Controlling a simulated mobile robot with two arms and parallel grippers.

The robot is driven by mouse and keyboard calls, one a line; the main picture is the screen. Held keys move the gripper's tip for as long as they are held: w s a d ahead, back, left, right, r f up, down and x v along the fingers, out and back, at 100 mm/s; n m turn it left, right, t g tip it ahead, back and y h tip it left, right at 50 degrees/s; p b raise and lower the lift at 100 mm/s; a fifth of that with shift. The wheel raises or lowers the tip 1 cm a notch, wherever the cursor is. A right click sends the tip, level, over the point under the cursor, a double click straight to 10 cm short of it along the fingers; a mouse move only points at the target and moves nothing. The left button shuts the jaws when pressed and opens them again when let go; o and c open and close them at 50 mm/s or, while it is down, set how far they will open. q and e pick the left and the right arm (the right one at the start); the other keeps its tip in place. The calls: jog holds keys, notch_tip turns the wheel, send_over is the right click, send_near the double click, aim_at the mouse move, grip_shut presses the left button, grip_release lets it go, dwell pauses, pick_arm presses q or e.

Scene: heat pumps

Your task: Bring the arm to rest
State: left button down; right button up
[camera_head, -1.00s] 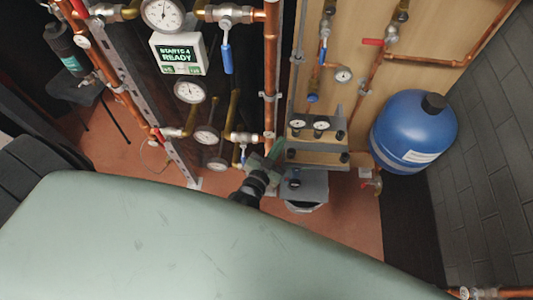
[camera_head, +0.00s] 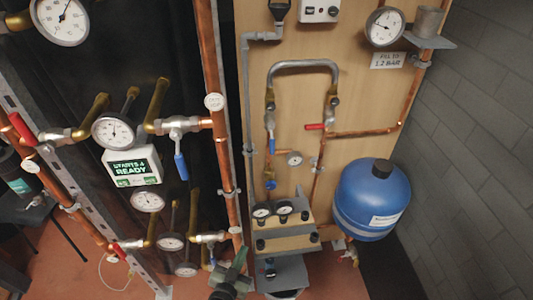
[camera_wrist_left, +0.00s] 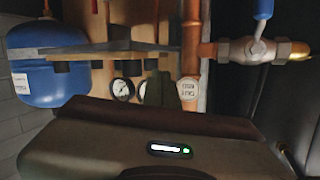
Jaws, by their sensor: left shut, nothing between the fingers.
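My left gripper (camera_head: 238,262) shows at the bottom of the head view, left of the middle. It is shut and empty. Its dark wrist runs off the lower edge. It hangs in front of the foot of the copper pipe, just left of the small shelf with two gauges (camera_head: 273,211). In the left wrist view, the dark gripper body (camera_wrist_left: 160,150) with a green light fills the lower part. The fingers (camera_wrist_left: 157,88) point up in front of the gauges and are dim. My right gripper is not in view.
A blue tank (camera_head: 372,200) stands at the right by the grey block wall. Copper pipes (camera_head: 215,100) with gauges and valves stand at the left and middle, beside a wooden board (camera_head: 300,130). A small display box (camera_head: 132,166) reads READY. Red floor shows below.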

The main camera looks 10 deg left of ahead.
pick_arm(q)
jog(key=s+a+f+g, duration=0.2)
jog(key=s+f+g, duration=0.6)
jog(key=s+f, duration=1.15)
jog(key=s+a+f+g, duration=0.1)
jog(key=s+f+g, duration=0.1)
jog(key=s, duration=0.4)
jog(key=s+a+f+g, duration=0.2)
jog(key=s+f, duration=0.2)
jog(key=s, duration=0.3)
jog(key=s+a+f+g+y, duration=0.1)
jog(key=s+a+f+g, duration=0.1)
jog(key=s, duration=0.4)
jog(key=shift+s+f, duration=0.15)
jog(key=shift+f, duration=0.4)
